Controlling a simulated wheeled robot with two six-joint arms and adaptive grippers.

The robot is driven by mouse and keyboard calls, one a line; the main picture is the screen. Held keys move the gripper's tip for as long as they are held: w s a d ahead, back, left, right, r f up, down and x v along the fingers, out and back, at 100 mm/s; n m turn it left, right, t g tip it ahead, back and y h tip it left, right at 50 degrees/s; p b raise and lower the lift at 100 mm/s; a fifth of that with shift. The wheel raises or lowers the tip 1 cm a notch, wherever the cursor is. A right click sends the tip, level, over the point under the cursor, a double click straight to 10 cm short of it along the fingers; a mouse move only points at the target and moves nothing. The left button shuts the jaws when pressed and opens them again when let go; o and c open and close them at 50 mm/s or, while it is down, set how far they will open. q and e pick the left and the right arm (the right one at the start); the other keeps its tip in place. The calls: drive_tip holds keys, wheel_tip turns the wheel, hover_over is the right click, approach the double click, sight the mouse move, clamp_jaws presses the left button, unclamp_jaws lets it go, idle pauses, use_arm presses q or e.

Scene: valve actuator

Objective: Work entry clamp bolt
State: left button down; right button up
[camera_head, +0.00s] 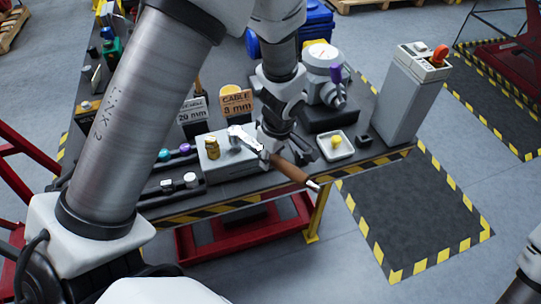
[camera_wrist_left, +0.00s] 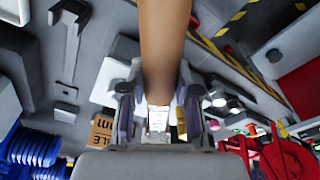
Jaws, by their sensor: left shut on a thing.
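My left gripper (camera_head: 272,150) is shut on a wooden-handled tool (camera_head: 290,170) above the front of the workbench. The tool has a brown handle and a silver head pointing left. In the left wrist view the handle (camera_wrist_left: 164,45) runs up from between the fingers of the gripper (camera_wrist_left: 160,98). A brass fitting (camera_head: 212,148) stands on a grey block (camera_head: 225,165), left of the tool head. I cannot make out the clamp bolt.
The bench (camera_head: 160,205) has a striped front edge. Cable signs for 20 mm (camera_head: 193,112) and 8 mm (camera_head: 236,101) stand behind the block. A white tray (camera_head: 325,157) with a yellow knob lies right of my gripper. A tall grey cabinet (camera_head: 405,95) stands at the bench's right end.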

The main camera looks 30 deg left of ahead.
use_arm(q)
drive_tip(key=shift+b, duration=0.45)
idle(1.0)
drive_tip(key=shift+f+b, duration=1)
drive_tip(key=shift+b, duration=0.05)
drive_tip(key=shift+s, duration=0.15)
drive_tip(key=shift+s+a+m+b, duration=0.15)
drive_tip(key=shift+s+m+b, duration=0.2)
drive_tip(key=shift+s+m, duration=0.2)
drive_tip(key=shift+s+a+m+b, duration=0.15)
drive_tip(key=shift+s+m+b, duration=0.15)
drive_tip(key=shift+s+m, duration=0.25)
drive_tip(key=shift+w, duration=0.1)
drive_tip(key=shift+s+a+m+t+b, duration=0.15)
drive_tip(key=shift+s+a+m+b, duration=0.1)
drive_tip(key=shift+s+m+b, duration=0.4)
drive_tip(key=shift+s+a+m+t+b, duration=0.2)
drive_tip(key=shift+s+m+b, duration=0.25)
drive_tip(key=shift+b, duration=0.4)
